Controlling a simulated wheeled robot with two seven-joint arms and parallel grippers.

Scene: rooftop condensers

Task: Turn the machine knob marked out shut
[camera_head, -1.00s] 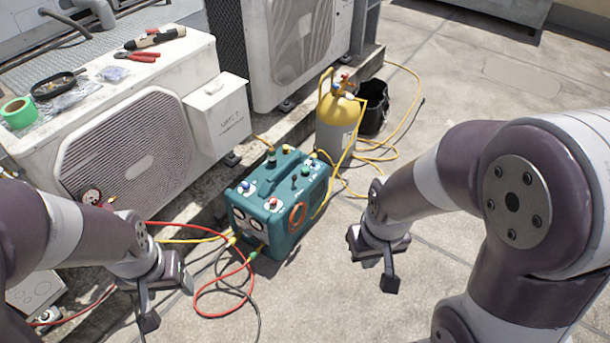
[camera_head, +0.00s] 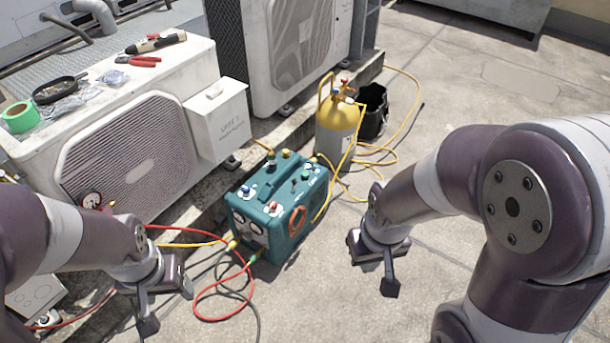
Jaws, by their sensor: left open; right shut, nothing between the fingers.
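The teal machine (camera_head: 278,207) stands on the concrete in the middle, with gauges on its front and several small coloured knobs on top. A blue knob (camera_head: 246,190) and a red knob (camera_head: 273,207) sit near its front edge. My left gripper (camera_head: 167,308) is open and empty, left of and in front of the machine. My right gripper (camera_head: 385,280) is shut and empty, to the machine's right.
A yellow-topped grey cylinder (camera_head: 338,135) and a black bucket (camera_head: 373,112) stand behind the machine. Red hose (camera_head: 197,296) and yellow hoses lie on the ground. A white condenser (camera_head: 130,150) carries tools and green tape (camera_head: 20,117). Concrete at right is clear.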

